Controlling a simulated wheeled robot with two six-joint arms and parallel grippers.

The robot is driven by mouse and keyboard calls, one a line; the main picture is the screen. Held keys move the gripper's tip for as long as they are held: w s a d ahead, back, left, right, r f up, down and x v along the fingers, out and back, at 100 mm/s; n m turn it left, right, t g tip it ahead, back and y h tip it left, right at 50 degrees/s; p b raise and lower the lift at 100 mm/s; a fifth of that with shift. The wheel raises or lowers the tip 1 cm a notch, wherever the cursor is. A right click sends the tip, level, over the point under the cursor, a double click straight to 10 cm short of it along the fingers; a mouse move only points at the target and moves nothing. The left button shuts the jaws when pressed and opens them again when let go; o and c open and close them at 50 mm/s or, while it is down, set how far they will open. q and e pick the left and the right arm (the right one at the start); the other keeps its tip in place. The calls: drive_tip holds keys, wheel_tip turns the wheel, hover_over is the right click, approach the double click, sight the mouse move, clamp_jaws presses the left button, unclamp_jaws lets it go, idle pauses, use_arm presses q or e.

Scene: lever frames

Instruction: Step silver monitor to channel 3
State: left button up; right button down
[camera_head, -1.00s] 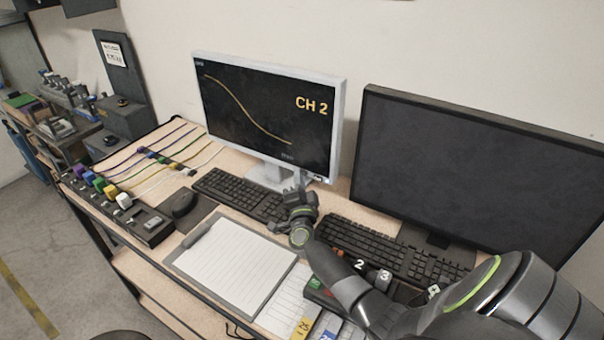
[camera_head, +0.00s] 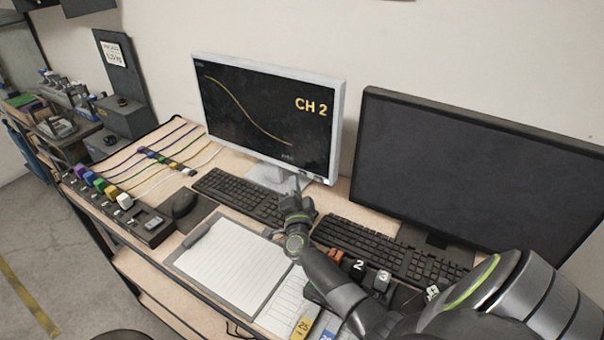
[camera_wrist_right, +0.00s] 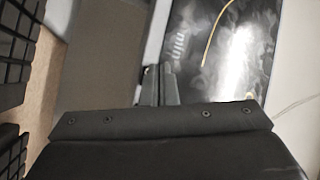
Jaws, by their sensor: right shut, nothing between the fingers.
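The silver monitor (camera_head: 270,118) stands at the back of the desk, its dark screen showing a falling yellow curve and "CH 2". Small dark marks, perhaps buttons, show at its lower right bezel (camera_head: 312,176). My right gripper (camera_head: 296,184) is shut and empty, pointing up in front of the monitor's stand and lower edge. In the right wrist view its closed fingers (camera_wrist_right: 160,84) overlap the bezel and the screen (camera_wrist_right: 222,50); whether they touch it I cannot tell. My left gripper is not in view.
A black monitor (camera_head: 470,175) stands to the right, its screen dark. Keyboards (camera_head: 238,195) lie in front of both monitors. A clipboard (camera_head: 232,262), a mouse (camera_head: 184,203) and a colored-plug strip (camera_head: 112,205) lie left. Numbered blocks (camera_head: 358,266) sit beside my right arm.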

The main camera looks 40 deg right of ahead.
drive_tip(key=a, duration=0.1)
drive_tip(key=s+a, duration=0.1)
drive_tip(key=a+p, duration=0.1)
drive_tip(key=a, duration=0.1)
drive_tip(key=shift+s+a, duration=0.1)
drive_tip(key=shift+s, duration=0.25)
idle(0.7)
